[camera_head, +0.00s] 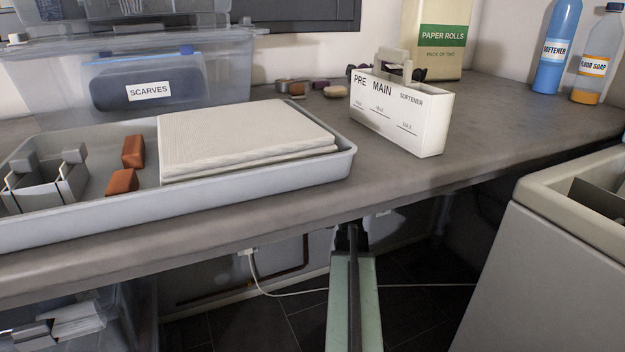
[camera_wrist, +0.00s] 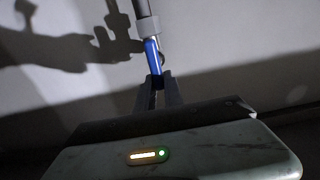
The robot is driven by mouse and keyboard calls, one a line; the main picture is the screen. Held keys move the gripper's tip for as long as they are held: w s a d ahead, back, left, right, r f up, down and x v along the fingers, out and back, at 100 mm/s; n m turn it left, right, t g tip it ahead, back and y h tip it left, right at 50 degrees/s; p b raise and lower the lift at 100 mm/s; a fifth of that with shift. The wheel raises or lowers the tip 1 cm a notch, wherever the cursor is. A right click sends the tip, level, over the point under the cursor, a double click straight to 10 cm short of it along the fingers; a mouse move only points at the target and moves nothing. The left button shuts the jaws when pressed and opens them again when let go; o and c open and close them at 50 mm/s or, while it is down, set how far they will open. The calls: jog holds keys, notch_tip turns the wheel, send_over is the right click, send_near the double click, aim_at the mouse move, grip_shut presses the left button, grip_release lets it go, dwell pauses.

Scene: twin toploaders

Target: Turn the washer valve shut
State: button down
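In the wrist view, a blue valve lever (camera_wrist: 152,56) hangs down from a pale grey fitting (camera_wrist: 148,27) on a pipe in front of the wall. The lever lies roughly along the pipe, slightly tilted. My gripper (camera_wrist: 156,80) points at it from below, with its two dark fingers close together at the lever's lower end. The fingers look shut on that end, one on each side. In the head view my arm reaches under the worktop, and the gripper and valve are hidden there.
The worktop (camera_head: 470,150) overhangs my arm. On it are a grey tray (camera_head: 250,190) and a white detergent drawer (camera_head: 400,125). A washer (camera_head: 540,260) stands at right. A white cable (camera_head: 290,291) runs below, and a clear bin (camera_head: 125,310) stands at lower left.

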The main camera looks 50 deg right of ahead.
jog(key=shift+w+a, duration=0.1)
jog(key=shift+w, duration=0.1)
jog(key=shift+s, duration=0.2)
jog(key=shift+d+m, duration=0.2)
jog(key=shift+m, duration=0.2)
jog(key=shift+s+d+f+m+b, duration=0.2)
jog(key=shift+d+f+m+b, duration=0.25)
jog(key=shift+m, duration=2.4)
jog(key=shift+s+d+f+m+b, duration=0.2)
jog(key=shift+d+f+m+b, duration=0.25)
jog(key=shift+m, duration=2.45)
jog(key=shift+s+d+f+m+b, duration=0.25)
jog(key=shift+f+m+b, duration=0.3)
jog(key=shift+m, duration=2.3)
jog(key=c, duration=1.4)
grip_release()
jog(key=shift+c, duration=0.2)
